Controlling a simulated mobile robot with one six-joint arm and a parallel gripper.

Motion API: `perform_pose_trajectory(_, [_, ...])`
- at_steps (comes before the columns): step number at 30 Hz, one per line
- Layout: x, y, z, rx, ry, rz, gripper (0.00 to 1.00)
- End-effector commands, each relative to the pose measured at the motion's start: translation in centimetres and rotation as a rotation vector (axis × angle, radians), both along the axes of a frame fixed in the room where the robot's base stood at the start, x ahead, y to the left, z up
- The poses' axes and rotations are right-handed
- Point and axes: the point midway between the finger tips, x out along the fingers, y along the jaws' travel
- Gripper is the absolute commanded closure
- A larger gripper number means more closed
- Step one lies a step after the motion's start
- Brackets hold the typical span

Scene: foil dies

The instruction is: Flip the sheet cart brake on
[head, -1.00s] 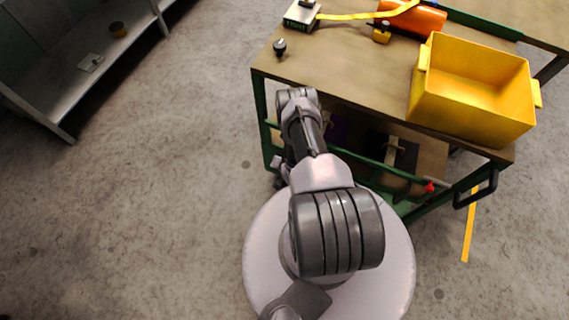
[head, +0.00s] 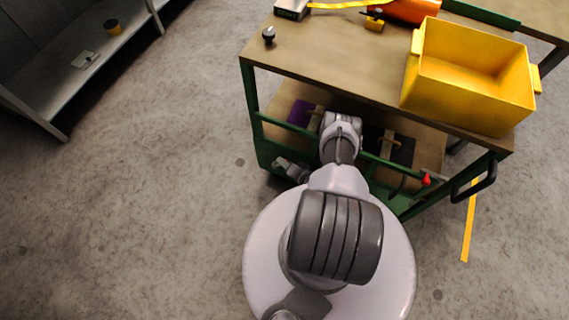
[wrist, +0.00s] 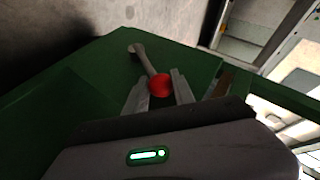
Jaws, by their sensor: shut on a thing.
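The cart (head: 330,60) has a brown top and a green frame, and stands in front of me in the head view. In the wrist view, a metal lever (wrist: 145,58) with a red ball knob (wrist: 160,85) stands out from a green panel (wrist: 90,75). My gripper (wrist: 160,92) is shut on the red knob, one finger on each side. In the head view, my gripper (head: 281,163) is low at the cart's left front corner, against the green panel there. That view does not show the lever it holds.
A yellow bin (head: 465,80) and an orange cylinder (head: 412,10) are on the cart top. Another red-tipped part (head: 426,180) and a black handle (head: 476,185) are at the cart's right. A grey shelf (head: 85,60) stands at far left, with open floor between.

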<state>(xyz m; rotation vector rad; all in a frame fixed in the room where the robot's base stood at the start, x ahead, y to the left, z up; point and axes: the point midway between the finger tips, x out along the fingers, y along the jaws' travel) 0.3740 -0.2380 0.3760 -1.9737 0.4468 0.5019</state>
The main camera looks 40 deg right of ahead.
Motion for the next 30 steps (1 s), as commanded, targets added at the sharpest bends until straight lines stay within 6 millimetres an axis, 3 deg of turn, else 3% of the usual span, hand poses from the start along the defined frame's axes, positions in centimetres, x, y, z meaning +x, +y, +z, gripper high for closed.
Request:
perform_pose_trajectory(10, [-0.1, 0.0, -0.2, 0.004, 0.003, -0.005, 1.00])
perform_pose_trajectory(11, [-0.1, 0.0, -0.2, 0.004, 0.003, -0.005, 0.66])
perform_pose_trajectory(14, [-0.1, 0.0, -0.2, 0.004, 0.003, -0.004, 0.48])
perform_pose_trajectory(23, [-0.2, 0.0, 0.0, 0.002, 0.002, -0.004, 0.48])
perform_pose_trajectory(26, [-1.0, 0.0, 0.6, 0.003, 0.002, -0.006, 0.48])
perform_pose_trajectory(30, [-3.6, 0.2, 2.6, 0.005, 0.002, -0.010, 0.48])
